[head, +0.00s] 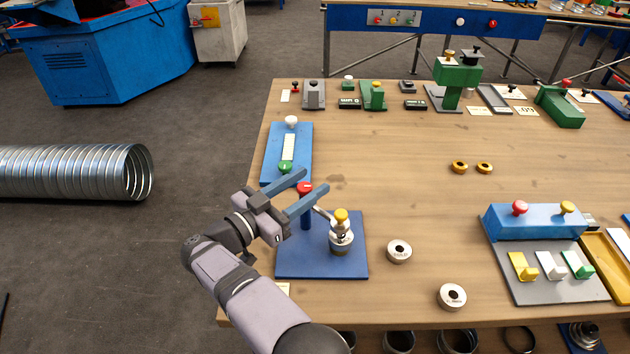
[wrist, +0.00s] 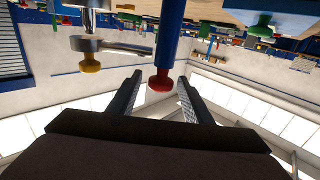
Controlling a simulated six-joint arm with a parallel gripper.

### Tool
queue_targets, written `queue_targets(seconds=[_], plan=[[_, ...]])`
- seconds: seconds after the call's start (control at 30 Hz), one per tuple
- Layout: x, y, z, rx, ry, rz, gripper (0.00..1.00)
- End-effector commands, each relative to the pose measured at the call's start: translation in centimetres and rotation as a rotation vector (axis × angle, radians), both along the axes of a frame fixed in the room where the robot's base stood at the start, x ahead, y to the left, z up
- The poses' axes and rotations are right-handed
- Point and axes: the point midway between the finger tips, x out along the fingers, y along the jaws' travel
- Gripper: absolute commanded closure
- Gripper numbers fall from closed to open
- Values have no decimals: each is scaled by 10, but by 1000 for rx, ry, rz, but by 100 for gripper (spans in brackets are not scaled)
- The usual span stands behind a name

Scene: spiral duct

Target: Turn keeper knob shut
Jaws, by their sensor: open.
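A blue base plate (head: 292,262) on the wooden table carries a blue post with a red knob (head: 304,188) on top. Beside the post on the same plate stands a metal fitting (head: 341,241) with a yellow knob (head: 341,215) and a lever arm slanting toward the post. Which knob is the keeper knob I cannot tell. My gripper (head: 314,184) is open, its two fingers on either side of the red knob in the head view. In the wrist view, upside down, the red knob (wrist: 160,80) shows between the fingers with gaps both sides; the yellow knob (wrist: 90,66) is at left.
A blue plate (head: 273,150) with a white and green slider lies behind. Two pale rings (head: 399,251) lie right of the fitting. A blue box (head: 537,222) with red and yellow knobs stands at the right. The table's middle is mostly clear.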

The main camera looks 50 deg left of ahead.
Motion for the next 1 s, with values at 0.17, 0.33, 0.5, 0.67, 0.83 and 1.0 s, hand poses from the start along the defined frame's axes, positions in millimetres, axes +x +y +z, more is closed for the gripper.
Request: queue_targets(seconds=[0.17, 0.33, 0.5, 0.67, 0.83, 1.0], plan=[[-24, 1, -1, 2, 0, 3, 55], [-36, 0, 0, 2, 0, 1, 55], [-38, 0, 1, 2, 0, 0, 55], [-37, 0, 1, 2, 0, 0, 55], [-36, 0, 2, 2, -1, 1, 55], [-16, 2, 14, 7, -12, 20, 55]])
